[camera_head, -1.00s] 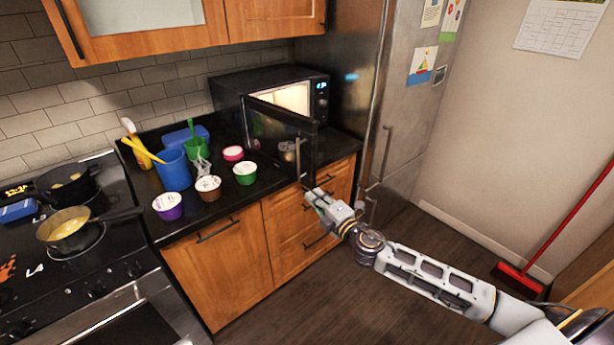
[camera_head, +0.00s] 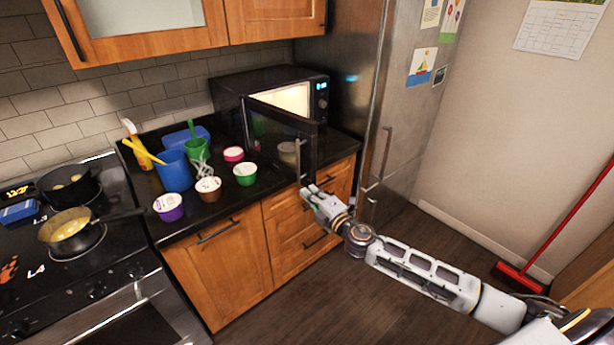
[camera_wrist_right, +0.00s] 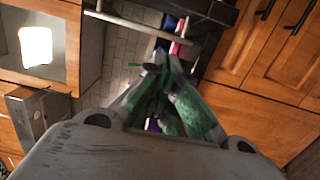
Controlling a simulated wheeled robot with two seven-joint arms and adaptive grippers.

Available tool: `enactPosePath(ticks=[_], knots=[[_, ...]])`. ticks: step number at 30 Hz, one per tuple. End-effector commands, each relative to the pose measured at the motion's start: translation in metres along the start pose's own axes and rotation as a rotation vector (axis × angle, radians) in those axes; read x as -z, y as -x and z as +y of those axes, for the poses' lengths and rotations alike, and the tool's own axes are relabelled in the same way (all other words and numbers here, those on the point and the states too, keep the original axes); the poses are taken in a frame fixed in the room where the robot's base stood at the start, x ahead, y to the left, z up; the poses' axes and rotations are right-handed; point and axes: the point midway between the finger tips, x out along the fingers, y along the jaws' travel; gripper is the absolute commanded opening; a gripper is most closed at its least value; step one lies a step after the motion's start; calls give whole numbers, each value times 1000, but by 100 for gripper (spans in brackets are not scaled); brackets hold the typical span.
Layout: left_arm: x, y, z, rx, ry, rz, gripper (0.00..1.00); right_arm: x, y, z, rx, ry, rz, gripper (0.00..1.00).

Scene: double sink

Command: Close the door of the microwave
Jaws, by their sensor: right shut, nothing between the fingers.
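The black microwave (camera_head: 262,80) stands on the counter against the tiled wall, its lit interior showing. Its dark door (camera_head: 268,128) is swung open and juts out toward the counter's front edge, with a pale vertical handle (camera_head: 301,155) near its free edge. My right gripper (camera_head: 307,190) is shut and empty, just below the door's lower free corner; I cannot tell whether it touches the door. In the right wrist view the green-padded fingers (camera_wrist_right: 170,68) are together, with a pale bar crossing above them. My left gripper is out of view.
Left of the door, the counter holds a blue cup (camera_head: 174,172), a green cup (camera_head: 197,150) and several small tubs. A stove (camera_head: 105,255) with pans is at the left. The steel fridge (camera_head: 410,130) stands right of the microwave.

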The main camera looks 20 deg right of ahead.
Motion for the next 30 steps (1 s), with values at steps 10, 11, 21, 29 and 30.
enactPosePath(ticks=[10, 11, 21, 29, 30], knots=[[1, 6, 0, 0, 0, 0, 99, 0, -24, 2, -1, 0, 0, 0], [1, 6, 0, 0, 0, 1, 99, 0, -26, 1, -1, -1, 0, 0], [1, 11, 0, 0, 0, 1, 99, 0, -51, 1, -1, 0, -1, 0], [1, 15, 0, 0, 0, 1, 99, 0, -71, 1, -1, 0, 0, 0], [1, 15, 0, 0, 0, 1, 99, 0, -74, 1, -1, 1, 0, 0]])
